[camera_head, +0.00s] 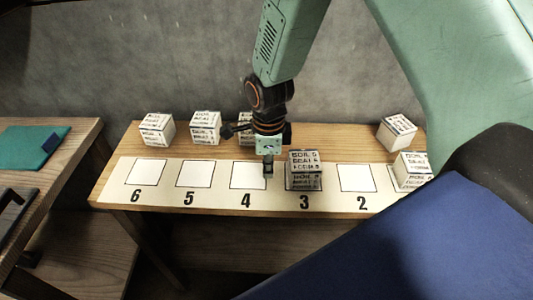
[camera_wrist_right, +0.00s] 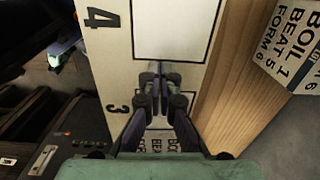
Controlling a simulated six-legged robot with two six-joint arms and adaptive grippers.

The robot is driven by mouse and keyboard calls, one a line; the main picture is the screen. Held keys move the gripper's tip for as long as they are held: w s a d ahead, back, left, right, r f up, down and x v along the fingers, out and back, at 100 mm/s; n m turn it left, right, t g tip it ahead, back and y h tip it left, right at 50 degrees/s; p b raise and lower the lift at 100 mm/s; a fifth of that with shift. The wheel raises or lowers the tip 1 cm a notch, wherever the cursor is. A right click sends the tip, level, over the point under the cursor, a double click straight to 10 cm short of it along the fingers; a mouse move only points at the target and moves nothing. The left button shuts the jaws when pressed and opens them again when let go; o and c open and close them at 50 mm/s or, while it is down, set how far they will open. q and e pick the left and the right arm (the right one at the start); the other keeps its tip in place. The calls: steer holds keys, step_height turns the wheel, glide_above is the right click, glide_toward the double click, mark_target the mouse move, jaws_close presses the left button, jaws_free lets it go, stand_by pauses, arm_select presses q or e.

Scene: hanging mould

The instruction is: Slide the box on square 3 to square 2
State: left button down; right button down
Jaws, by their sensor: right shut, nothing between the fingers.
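The box (camera_head: 305,160) on square 3 is a white cube with dark edges and black print; part of its lower print shows between my fingers in the right wrist view (camera_wrist_right: 160,145). My right gripper (camera_head: 268,172) points down just left of this box, near the right edge of square 4; it is shut and empty. Its fingertips also show in the right wrist view (camera_wrist_right: 160,76). Whether it touches the box, I cannot tell. Square 2 (camera_head: 357,178) is an empty outlined square to the right of the box. My left gripper is not in view.
Another box (camera_head: 410,165) stands right of square 2, partly hidden by my body. Several boxes, including one at the left (camera_head: 157,128), stand along the back of the wooden table (camera_head: 345,137). Squares 4, 5 (camera_head: 193,174) and 6 are empty. A grey wall stands behind.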

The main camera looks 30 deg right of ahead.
mark_target(282, 179)
steer(key=shift+d+f, duration=0.35)
steer(key=shift+f, duration=0.15)
steer(key=shift+s+d, duration=0.15)
steer(key=shift+d, duration=0.1)
steer(key=shift+s+d+r, duration=0.15)
steer(key=shift+s+d, duration=0.2)
steer(key=shift+s, duration=0.05)
steer(key=shift+s+d, duration=0.35)
steer(key=shift+d, duration=0.35)
steer(key=shift+w, duration=0.15)
